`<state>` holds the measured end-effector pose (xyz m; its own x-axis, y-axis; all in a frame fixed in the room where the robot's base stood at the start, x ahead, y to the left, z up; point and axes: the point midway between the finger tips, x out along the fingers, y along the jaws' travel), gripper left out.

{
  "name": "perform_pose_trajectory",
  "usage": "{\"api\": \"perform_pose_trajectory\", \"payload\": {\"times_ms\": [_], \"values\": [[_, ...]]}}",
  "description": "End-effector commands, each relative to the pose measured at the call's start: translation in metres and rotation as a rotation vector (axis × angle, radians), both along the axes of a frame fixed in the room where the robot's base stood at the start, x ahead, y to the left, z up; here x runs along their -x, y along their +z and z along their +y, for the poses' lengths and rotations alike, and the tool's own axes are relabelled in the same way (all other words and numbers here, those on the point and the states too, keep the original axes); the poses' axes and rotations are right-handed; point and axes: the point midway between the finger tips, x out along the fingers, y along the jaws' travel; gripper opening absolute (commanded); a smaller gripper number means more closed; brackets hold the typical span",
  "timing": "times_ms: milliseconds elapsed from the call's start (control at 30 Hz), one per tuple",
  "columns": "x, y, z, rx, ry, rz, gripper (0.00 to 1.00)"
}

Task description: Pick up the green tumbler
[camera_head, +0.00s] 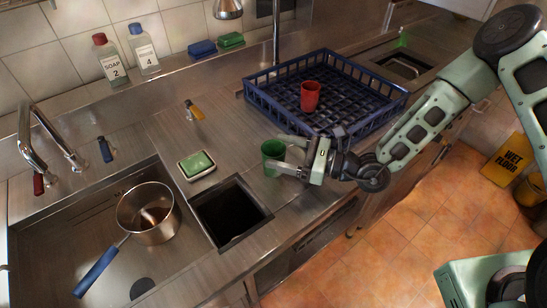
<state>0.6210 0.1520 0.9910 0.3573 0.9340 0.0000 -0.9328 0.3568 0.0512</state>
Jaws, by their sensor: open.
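The green tumbler (271,153) stands upright on the metal counter, between the square opening and the blue rack. My gripper (279,157) reaches in from the right, low over the counter. It is open, with its fingers at the tumbler, one on the far side and one on the near side. The near finger crosses in front of the tumbler's lower part and hides some of it. I cannot tell whether either finger touches it.
A blue rack (262,101) holding a red tumbler (310,96) stands behind my gripper. A square opening (230,212) is in front-left of the tumbler. A green sponge on a dish (196,165) lies left. A pot (147,212) sits in the sink.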

Motion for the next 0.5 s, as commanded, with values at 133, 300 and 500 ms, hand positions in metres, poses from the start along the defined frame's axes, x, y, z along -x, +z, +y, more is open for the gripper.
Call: {"api": "perform_pose_trajectory", "payload": {"times_ms": [133, 300, 500], "values": [[-0.008, 0.004, 0.022, 0.0, 0.003, 0.0, 0.74], [-0.013, 0.002, 0.034, 0.0, 0.002, 0.0, 0.74], [-0.013, 0.001, 0.035, 0.0, 0.001, 0.0, 0.74]]}}
